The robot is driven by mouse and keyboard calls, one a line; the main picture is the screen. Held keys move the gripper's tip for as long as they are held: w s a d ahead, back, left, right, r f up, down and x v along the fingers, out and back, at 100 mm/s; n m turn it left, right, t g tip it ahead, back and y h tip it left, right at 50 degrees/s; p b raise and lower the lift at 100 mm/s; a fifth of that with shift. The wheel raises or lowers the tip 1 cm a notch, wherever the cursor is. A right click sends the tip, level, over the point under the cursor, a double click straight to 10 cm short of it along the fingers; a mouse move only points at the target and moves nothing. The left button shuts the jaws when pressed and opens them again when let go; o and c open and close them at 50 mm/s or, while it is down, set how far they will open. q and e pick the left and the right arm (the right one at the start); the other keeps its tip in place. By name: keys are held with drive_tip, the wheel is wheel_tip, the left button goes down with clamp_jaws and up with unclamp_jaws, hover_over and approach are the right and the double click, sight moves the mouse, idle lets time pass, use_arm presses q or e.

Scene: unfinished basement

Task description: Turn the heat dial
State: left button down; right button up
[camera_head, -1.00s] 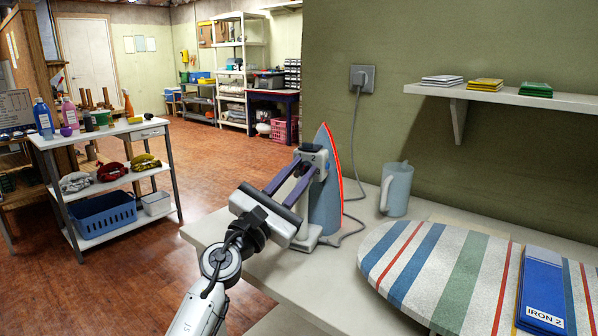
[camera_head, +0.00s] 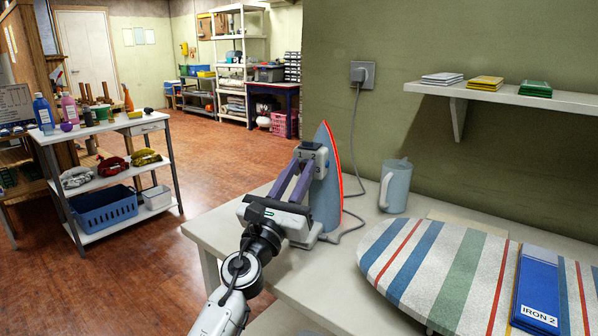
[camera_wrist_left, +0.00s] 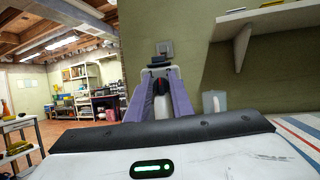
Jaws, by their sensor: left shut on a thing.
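The iron (camera_head: 326,195) stands upright on its heel near the left end of the white table, its blue-grey body edged by a glowing red line. My left gripper (camera_head: 309,157) comes from the front left, and its purple fingers reach the iron's upper part. In the left wrist view the heat dial (camera_wrist_left: 162,85), dark with a little red, sits between the two fingers, which are shut on it. The fingers partly hide the dial, and its setting cannot be read. My right gripper is not in view.
A grey-blue jug (camera_head: 395,187) stands right of the iron. The striped ironing board (camera_head: 440,262) carries a folded blue cloth (camera_head: 540,292) labelled "IRON 2". A grey cord runs from the iron to the wall socket (camera_head: 362,75). A wall shelf (camera_head: 480,94) holds folded cloths.

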use_arm(q)
drive_tip(key=c, duration=1.6)
unclamp_jaws()
drive_tip(key=shift+o, duration=0.2)
drive_tip(key=shift+s, duration=0.1)
drive_tip(key=p+v, duration=0.1)
drive_tip(key=v, duration=0.9)
drive_tip(key=shift+s+f, duration=0.1)
